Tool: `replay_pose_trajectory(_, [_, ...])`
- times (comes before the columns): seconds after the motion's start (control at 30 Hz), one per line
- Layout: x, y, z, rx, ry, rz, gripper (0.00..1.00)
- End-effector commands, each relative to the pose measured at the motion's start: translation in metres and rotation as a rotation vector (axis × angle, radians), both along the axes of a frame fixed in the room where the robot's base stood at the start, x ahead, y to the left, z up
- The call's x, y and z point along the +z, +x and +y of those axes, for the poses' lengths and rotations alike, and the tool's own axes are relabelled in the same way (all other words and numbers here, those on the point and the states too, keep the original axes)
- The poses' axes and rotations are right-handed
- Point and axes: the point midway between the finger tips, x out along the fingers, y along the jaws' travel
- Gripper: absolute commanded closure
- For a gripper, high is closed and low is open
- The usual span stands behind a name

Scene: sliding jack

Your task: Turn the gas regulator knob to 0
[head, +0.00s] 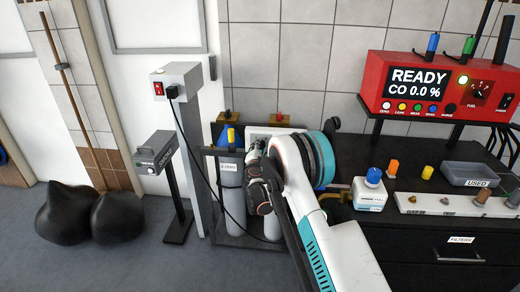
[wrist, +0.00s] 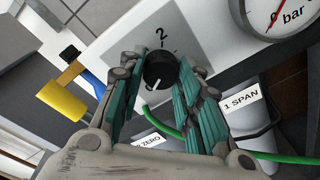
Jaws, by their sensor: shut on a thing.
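The black regulator knob (wrist: 160,70) is on a light grey plate (wrist: 113,42) in the wrist view. A white mark shows on the knob's lower rim, and a printed 2 stands just above it. My gripper (wrist: 163,78) has its green-padded fingers on either side of the knob, shut on it. A round gauge (wrist: 279,14) at the upper right is marked bar and shows a 0. In the head view my gripper (head: 257,152) is at the plate, and the knob is hidden behind it.
Gas cylinders (head: 231,195) stand below the plate, with ZERO and SPAN labels in the wrist view. A yellow-handled valve (wrist: 64,103) is at left. A green hose (wrist: 158,122) runs below the fingers. A grey post (head: 186,120) and black bench (head: 440,236) flank the arm.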

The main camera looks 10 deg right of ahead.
Motion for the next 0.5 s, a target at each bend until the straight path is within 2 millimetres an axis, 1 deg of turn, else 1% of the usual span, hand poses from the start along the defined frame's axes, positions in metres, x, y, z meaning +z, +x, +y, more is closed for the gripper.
replay_pose_trajectory(0.2, [-0.0010,-0.0004,0.0011,0.001,-0.032,0.011,0.92])
replay_pose_trajectory(0.5, [-0.0012,-0.0004,0.0010,0.001,-0.036,0.012,0.92])
